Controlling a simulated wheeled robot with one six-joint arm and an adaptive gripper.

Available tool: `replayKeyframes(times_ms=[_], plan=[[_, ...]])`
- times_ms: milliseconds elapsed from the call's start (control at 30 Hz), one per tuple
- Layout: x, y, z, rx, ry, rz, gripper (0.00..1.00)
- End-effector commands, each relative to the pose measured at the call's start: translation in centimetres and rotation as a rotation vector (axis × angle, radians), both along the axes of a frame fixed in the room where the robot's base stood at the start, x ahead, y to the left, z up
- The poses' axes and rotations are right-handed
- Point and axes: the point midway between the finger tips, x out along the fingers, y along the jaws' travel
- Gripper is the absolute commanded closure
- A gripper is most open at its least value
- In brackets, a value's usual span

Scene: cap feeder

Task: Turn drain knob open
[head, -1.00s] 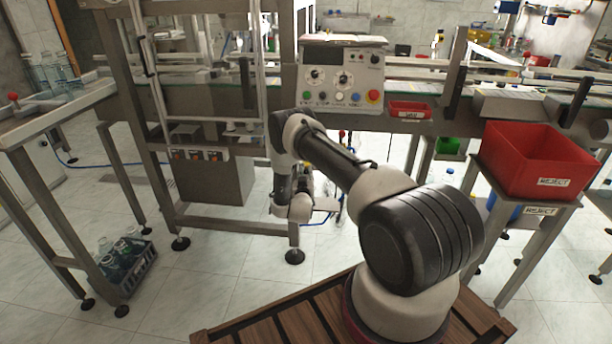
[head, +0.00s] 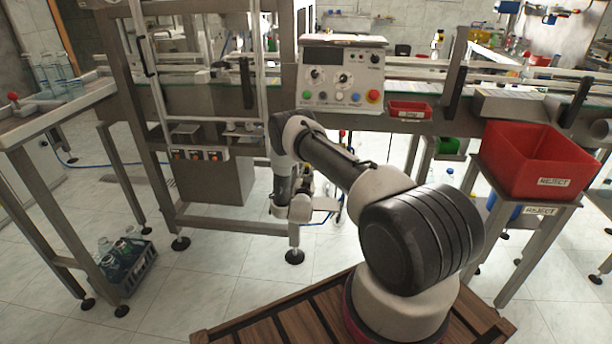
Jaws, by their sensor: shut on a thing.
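My arm reaches forward and down past the front of the filling machine. Its wrist sits low, beside the machine's right front leg. My gripper (head: 318,189) is largely hidden behind the wrist and faces away from the view. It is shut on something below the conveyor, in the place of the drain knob. The drain knob itself is hidden by my arm, so its angle cannot be told.
A control panel (head: 342,78) with buttons is above my arm. A red reject bin (head: 540,160) stands on a stand at the right. A crate of bottles (head: 127,268) is on the floor at the left. A blue hose (head: 318,222) runs near the wrist.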

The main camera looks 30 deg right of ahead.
Motion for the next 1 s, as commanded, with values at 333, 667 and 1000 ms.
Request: replayKeyframes(times_ms=[333, 667, 1000], plan=[[0.01, -0.02, -0.02, 0.270, -0.184, 0.000, 1.00], [-0.01, -0.02, -0.08, 0.530, -0.359, 0.000, 1.00], [-0.06, -0.06, -0.16, 0.765, -0.518, -0.002, 1.00]])
